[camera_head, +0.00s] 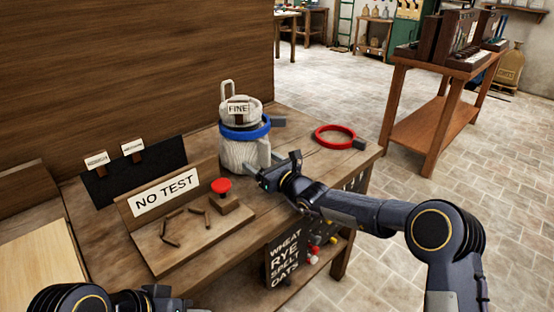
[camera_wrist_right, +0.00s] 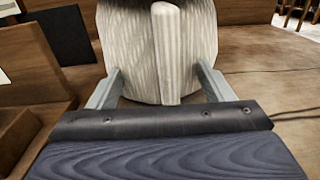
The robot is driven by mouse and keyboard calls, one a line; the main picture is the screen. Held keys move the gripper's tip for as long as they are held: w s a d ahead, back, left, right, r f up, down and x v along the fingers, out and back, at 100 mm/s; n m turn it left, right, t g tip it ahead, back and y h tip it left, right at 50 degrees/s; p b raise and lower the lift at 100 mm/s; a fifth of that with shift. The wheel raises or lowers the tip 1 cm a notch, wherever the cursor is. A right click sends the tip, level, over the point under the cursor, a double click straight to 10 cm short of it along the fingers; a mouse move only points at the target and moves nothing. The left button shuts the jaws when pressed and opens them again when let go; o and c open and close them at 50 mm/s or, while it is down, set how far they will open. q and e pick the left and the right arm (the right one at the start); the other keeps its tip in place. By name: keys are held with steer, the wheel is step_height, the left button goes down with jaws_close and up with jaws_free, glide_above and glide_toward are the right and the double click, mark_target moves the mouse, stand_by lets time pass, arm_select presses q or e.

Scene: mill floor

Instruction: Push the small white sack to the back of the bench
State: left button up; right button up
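The small white sack (camera_head: 238,156) stands upright on the wooden bench (camera_head: 290,125), near the wooden back wall. It also fills the top middle of the right wrist view (camera_wrist_right: 135,50), with a raised pale strip down its near side. A blue ring (camera_head: 244,132) with a grey handle sits around or on its upper part; I cannot tell which. Above the ring is a pale top with a "FINE" label (camera_head: 238,108). My right gripper (camera_head: 262,172) is at the sack's near right side, its fingers apart on either side of the strip. My left gripper (camera_head: 160,298) is at the bottom edge, mostly cut off.
A red ring (camera_head: 335,136) lies to the right. A grain-name board (camera_head: 286,258) hangs at the bench front. Bare bench top shows right of the sack.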

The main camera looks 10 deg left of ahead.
steer(key=shift+p+x, duration=0.4)
steer(key=shift+x, duration=0.8)
arm_select(q)
steer(key=shift+r+p, duration=0.75)
steer(key=shift+r, duration=0.45)
arm_select(e)
steer(key=shift+x, duration=1.25)
steer(key=shift+p+x, duration=0.8)
steer(key=shift+p, duration=0.05)
arm_select(q)
steer(key=shift+r+p, duration=2)
steer(key=shift+r, duration=0.8)
arm_select(e)
steer(key=shift+x, duration=1.7)
